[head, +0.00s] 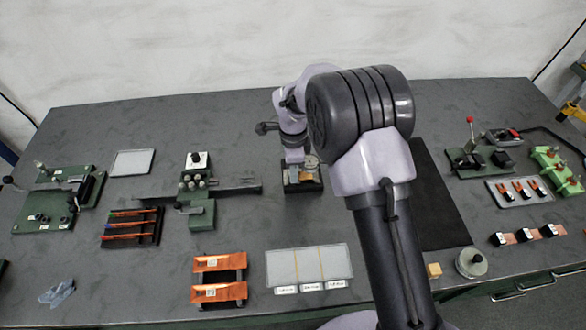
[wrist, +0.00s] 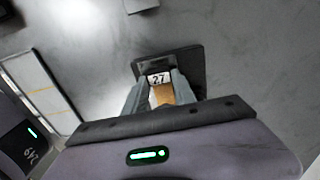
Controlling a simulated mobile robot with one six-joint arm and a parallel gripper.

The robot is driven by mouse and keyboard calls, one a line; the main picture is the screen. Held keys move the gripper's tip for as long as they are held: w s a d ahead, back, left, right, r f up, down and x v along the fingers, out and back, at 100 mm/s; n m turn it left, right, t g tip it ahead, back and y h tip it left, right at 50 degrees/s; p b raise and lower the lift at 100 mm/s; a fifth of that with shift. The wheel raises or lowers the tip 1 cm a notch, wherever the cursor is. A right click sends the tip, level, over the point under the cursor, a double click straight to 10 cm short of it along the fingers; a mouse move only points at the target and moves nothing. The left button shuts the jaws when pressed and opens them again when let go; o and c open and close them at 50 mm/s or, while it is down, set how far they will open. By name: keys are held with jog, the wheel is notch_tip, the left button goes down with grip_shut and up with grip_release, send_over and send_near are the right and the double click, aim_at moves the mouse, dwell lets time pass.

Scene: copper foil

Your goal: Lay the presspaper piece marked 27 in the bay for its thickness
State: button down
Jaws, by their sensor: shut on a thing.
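The tan presspaper piece (wrist: 164,95), with a white label reading 27, sits between my gripper's two fingers (wrist: 161,88) in the wrist view. My gripper is shut on it, over or in a dark holder (wrist: 190,62); I cannot tell whether the piece is clear of it. In the head view my gripper (head: 299,162) is at this holder (head: 303,188), mid-table. The pale tray with three bays (head: 309,262) lies nearer the front, divided by yellow lines. Each bay has a white front label, too small to read. Part of the tray shows at left in the wrist view (wrist: 38,88).
Orange pieces on a dark stand (head: 220,278) lie left of the tray. A green fixture with a grey bar (head: 200,188) stands left of the holder. A black mat (head: 438,205), a small wooden block (head: 433,270) and a round grey item (head: 470,262) lie right. Bare table separates holder and tray.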

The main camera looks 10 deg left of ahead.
jog(key=shift+a+r, duration=0.1)
dwell(0.3)
jog(key=shift+s+a+b, duration=0.15)
jog(key=shift+s+a, duration=0.1)
jog(key=shift+a, duration=0.6)
jog(key=shift+s+a+b, duration=0.1)
jog(key=shift+s+a, duration=0.15)
jog(key=shift+a, duration=0.55)
jog(key=shift+s+a+b, duration=0.15)
jog(key=shift+s+a, duration=0.1)
jog(key=shift+a, duration=0.6)
notch_tip(320, 180, up, 7)
jog(key=p, duration=0.4)
